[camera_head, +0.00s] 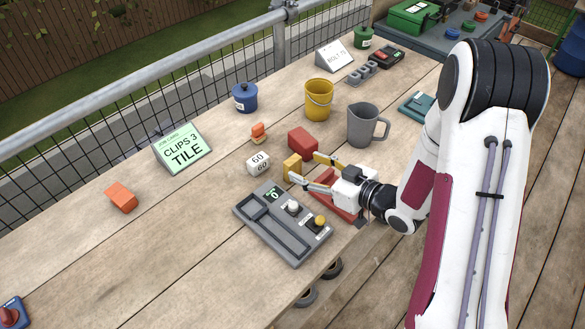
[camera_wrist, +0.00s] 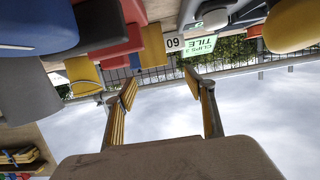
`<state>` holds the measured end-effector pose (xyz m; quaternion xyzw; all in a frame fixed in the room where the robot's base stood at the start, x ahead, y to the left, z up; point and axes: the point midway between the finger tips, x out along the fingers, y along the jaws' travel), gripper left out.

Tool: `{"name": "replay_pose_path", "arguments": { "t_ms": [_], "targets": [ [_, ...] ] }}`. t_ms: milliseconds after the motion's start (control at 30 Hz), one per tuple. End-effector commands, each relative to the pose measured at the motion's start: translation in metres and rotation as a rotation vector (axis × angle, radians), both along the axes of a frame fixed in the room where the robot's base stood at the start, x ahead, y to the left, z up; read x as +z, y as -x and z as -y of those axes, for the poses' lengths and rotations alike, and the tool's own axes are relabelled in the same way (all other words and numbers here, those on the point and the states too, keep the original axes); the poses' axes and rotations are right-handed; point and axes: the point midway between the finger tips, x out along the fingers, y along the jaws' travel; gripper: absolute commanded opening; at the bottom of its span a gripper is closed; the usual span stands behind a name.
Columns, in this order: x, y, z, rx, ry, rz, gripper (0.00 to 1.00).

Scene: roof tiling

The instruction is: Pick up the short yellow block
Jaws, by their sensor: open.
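A short yellow block (camera_head: 292,167) stands on the wooden table in the head view, just beyond the fingertips of my gripper (camera_head: 308,171). In the wrist view, which is upside down, a yellow block (camera_wrist: 154,46) shows ahead, between the two fingers. My gripper (camera_wrist: 162,78) is open and empty, with one finger on either side. It lies low and points left across the table. I cannot tell whether a fingertip touches the block.
A red block (camera_head: 302,142) stands close behind the yellow block, and a white "60" cube (camera_head: 258,163) is to its left. A grey control box (camera_head: 270,232) lies in front. A grey jug (camera_head: 365,125) and yellow bucket (camera_head: 319,98) stand behind. The table's left part is mostly clear.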

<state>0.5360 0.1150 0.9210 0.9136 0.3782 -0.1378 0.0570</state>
Motion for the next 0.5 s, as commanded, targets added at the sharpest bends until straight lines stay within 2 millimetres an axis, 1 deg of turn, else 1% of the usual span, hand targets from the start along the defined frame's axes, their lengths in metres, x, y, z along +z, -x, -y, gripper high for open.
{"name": "replay_pose_path", "arguments": {
  "t_ms": [300,500],
  "targets": [
    [-0.007,-0.014,-0.014,0.002,0.000,-0.001,0.54],
    [-0.007,-0.016,-0.015,0.000,0.001,-0.001,0.54]
  ]
}}
